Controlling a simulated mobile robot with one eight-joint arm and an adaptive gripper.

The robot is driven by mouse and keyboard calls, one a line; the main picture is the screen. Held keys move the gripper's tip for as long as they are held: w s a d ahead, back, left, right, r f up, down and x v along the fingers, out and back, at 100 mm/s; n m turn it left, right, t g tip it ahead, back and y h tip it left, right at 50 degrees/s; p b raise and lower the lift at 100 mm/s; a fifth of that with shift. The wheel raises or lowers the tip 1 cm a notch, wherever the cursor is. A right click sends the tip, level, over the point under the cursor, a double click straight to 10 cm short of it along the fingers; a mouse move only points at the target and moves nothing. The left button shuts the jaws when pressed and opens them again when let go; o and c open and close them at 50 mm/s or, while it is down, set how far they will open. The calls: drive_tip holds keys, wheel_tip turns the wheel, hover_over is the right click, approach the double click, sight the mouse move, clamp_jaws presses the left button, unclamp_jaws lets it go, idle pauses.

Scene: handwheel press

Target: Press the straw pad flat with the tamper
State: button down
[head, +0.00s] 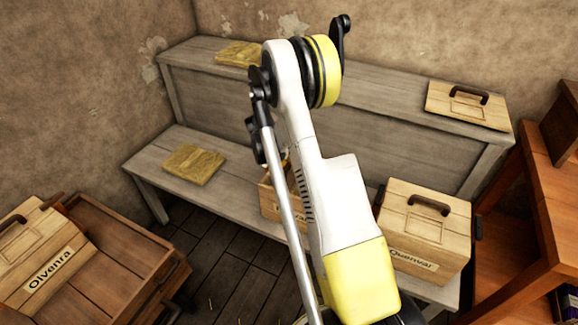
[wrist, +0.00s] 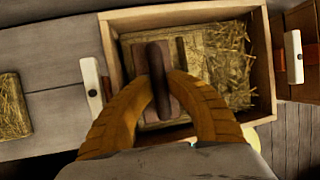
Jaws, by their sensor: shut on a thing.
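In the wrist view my gripper (wrist: 161,84) is shut on the dark handle of the tamper (wrist: 154,52). The tamper is over the inside of an open wooden box (wrist: 264,62). A straw pad (wrist: 214,55) and loose straw (wrist: 236,75) show in the box beside the tamper. The tamper and my fingers hide part of the pad, and I cannot tell whether the tamper touches it. In the head view the box (head: 270,200) is mostly behind my arm, and my gripper and the tamper are hidden.
Another straw pad (head: 193,164) lies on the low bench left of the box, and one (head: 238,54) on the upper shelf. A lidded box (head: 425,228) stands right on the bench. A handled lid (head: 468,105) lies above. A labelled crate (head: 45,262) is at left.

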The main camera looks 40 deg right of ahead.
wheel_tip(320, 180, up, 10)
drive_tip(key=p, duration=0.5)
drive_tip(key=shift+p, duration=0.3)
drive_tip(key=shift+f, duration=0.1)
